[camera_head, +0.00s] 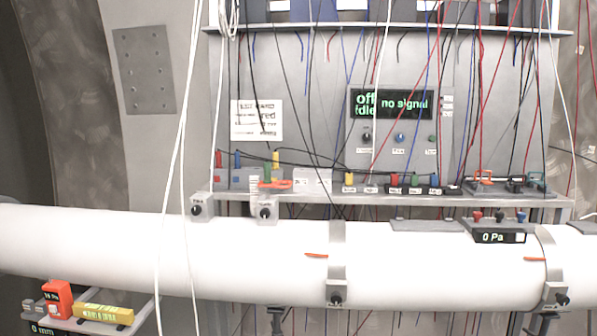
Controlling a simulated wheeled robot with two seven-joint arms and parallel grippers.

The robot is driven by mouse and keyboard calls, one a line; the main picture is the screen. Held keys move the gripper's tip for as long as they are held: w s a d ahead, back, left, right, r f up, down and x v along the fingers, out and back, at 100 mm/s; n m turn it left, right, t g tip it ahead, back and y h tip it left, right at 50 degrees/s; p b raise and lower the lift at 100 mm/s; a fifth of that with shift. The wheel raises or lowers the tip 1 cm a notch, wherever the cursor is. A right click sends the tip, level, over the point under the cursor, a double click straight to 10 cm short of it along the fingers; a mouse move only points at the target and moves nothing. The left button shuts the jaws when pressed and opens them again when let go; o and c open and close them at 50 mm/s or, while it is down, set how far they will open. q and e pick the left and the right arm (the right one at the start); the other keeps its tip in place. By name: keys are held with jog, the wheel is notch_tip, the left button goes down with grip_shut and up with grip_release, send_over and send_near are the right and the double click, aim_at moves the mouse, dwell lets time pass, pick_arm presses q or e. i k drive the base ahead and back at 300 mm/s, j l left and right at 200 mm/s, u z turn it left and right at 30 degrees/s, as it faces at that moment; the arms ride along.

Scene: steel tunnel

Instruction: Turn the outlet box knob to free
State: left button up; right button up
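Two small grey boxes with round black knobs stand at the pipe's top edge: a left box (205,203) with its knob (196,210), and a right box (268,203) with its knob (265,213). Their labels are too small to read, so I cannot tell which one is the outlet box or where its knob points. Two more black knobs sit low on the pipe clamps, a middle knob (336,299) and a right knob (562,300). Neither of my grippers shows in the view.
A thick white pipe (120,245) crosses the whole view. Hanging cables cross in front of the panel display (405,104), which reads "no signal". A gauge (498,237) on the pipe reads 0 Pa. A low shelf (90,325) holds red and yellow devices.

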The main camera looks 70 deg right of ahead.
aim_at(265, 213)
jog(key=k+j+z, duration=0.1)
jog(key=z, duration=1.95)
